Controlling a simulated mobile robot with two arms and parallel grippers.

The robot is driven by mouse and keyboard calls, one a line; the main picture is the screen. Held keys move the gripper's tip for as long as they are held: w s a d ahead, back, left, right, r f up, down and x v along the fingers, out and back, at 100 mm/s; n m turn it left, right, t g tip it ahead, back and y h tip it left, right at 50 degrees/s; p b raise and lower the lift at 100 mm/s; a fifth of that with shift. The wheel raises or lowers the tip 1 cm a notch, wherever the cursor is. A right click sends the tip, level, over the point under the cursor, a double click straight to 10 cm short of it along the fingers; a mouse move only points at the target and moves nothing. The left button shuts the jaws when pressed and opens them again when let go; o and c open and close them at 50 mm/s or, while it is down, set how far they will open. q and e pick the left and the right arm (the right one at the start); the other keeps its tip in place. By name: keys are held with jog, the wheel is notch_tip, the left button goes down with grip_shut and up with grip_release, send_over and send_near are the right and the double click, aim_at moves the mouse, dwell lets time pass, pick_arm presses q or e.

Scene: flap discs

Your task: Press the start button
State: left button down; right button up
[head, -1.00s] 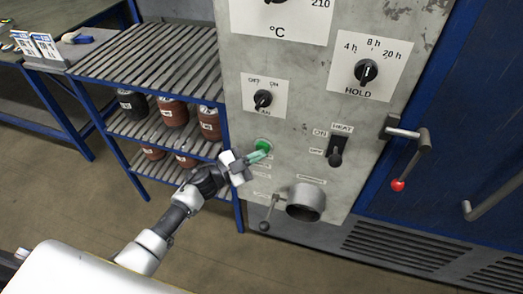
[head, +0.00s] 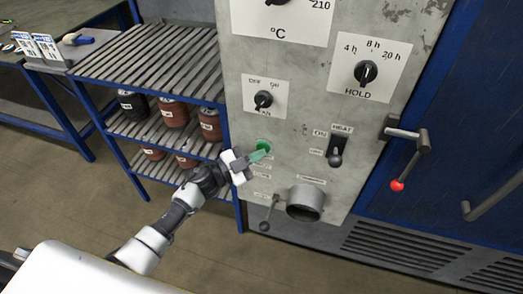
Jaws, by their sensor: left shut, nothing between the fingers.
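The green start button (head: 264,144) is on the grey control panel (head: 300,125), below the fan knob. My left gripper (head: 260,155) is shut and empty. Its greenish fingertips are just below the button in the picture and cover part of its lower edge. I cannot tell whether they touch the panel. My right gripper is not in view.
The panel also has a fan knob (head: 263,99), a heat switch (head: 335,150), a hold dial (head: 366,71) and a round pipe outlet (head: 305,203). A red-tipped door handle (head: 410,150) is at the right. A slatted shelf (head: 150,62) with jars stands left.

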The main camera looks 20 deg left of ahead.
pick_arm(q)
jog(key=shift+w+r, duration=0.1)
jog(key=shift+r, duration=0.15)
jog(key=s+p, duration=0.1)
jog(key=s, duration=0.1)
jog(key=s+p, duration=0.1)
jog(key=s, duration=0.3)
jog(key=shift+f+p, duration=0.3)
jog(key=shift+p, duration=0.1)
jog(key=shift+a, duration=0.1)
dwell(0.3)
